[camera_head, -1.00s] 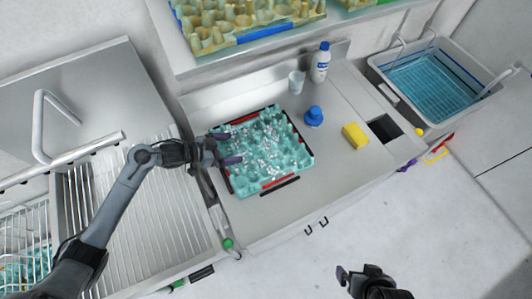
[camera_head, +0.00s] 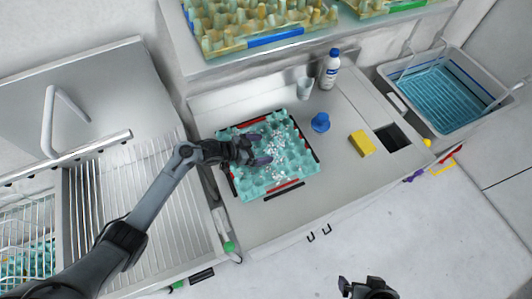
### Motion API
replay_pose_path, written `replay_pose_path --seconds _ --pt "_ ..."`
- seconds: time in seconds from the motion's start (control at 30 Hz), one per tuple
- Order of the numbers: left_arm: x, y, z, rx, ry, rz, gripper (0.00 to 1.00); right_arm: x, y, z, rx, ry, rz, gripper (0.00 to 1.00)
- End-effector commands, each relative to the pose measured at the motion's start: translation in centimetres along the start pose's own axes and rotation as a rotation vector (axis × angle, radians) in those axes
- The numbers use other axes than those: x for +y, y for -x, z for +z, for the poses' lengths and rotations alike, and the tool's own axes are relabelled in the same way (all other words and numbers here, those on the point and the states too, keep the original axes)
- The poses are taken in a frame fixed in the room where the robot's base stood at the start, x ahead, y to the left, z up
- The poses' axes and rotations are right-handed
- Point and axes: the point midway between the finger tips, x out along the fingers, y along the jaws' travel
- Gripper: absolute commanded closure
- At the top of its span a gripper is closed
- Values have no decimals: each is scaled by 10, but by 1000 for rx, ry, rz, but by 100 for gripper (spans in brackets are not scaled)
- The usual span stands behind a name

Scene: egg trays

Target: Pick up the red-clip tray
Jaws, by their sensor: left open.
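The red-clip tray (camera_head: 300,160) is a teal egg tray with red clips on its edges and white bits scattered over its cups. It lies flat on the grey counter. My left gripper (camera_head: 262,149) is open over the tray's left and middle part, its purple-tipped fingers apart. I cannot tell whether the fingers touch the tray. The gripper hides part of the tray's left side. My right gripper (camera_head: 362,285) is at the bottom edge, over the floor and far from the tray. Its fingers are too small and cut off to judge.
A blue-lidded object (camera_head: 320,122), a yellow sponge (camera_head: 362,143), a clear cup (camera_head: 304,88) and a white bottle (camera_head: 331,68) stand right of and behind the tray. A shelf above holds a blue-clip tray (camera_head: 275,39). A ribbed drainboard lies left; a basin (camera_head: 440,95) stands right.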

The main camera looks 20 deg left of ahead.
Motion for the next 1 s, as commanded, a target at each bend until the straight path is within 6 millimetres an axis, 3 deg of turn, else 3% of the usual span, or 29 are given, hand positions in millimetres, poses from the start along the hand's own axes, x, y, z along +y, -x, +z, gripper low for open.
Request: replay_pose_path --seconds 0.27,0.8,1.0 --pt "0 -2 0 -1 0 0 3 -1 0 0 0 -3 -3 0" --pt "0 -2 0 -1 0 0 86 1 0 0 -1 4 3 0" --pt "0 -2 0 1 0 0 87 1 -1 0 -2 6 5 0"
